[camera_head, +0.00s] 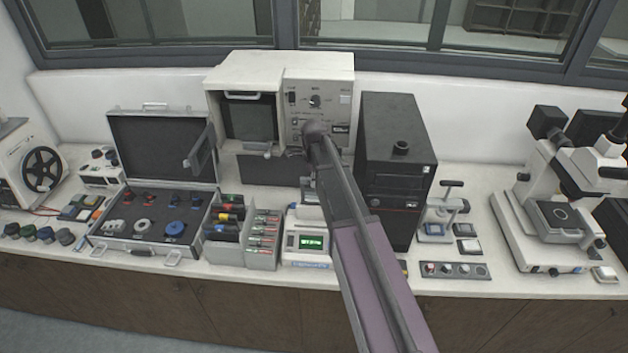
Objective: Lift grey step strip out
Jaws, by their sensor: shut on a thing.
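My arm reaches from the bottom of the picture up to the front of the cream press (320,75). Its dark wrist is in front of the press's control panel. My gripper (293,152) is small and partly hidden at the wrist, low in front of the press, right of its open chamber (249,120). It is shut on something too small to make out. I cannot pick out the grey step strip with certainty.
An open case (160,145) with pucks and rings lies at the left. A grey rack (262,240) and a scale with a green display (307,242) stand in front of the press. A tall black unit (395,140) is close right of my arm. A microscope (560,200) stands far right.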

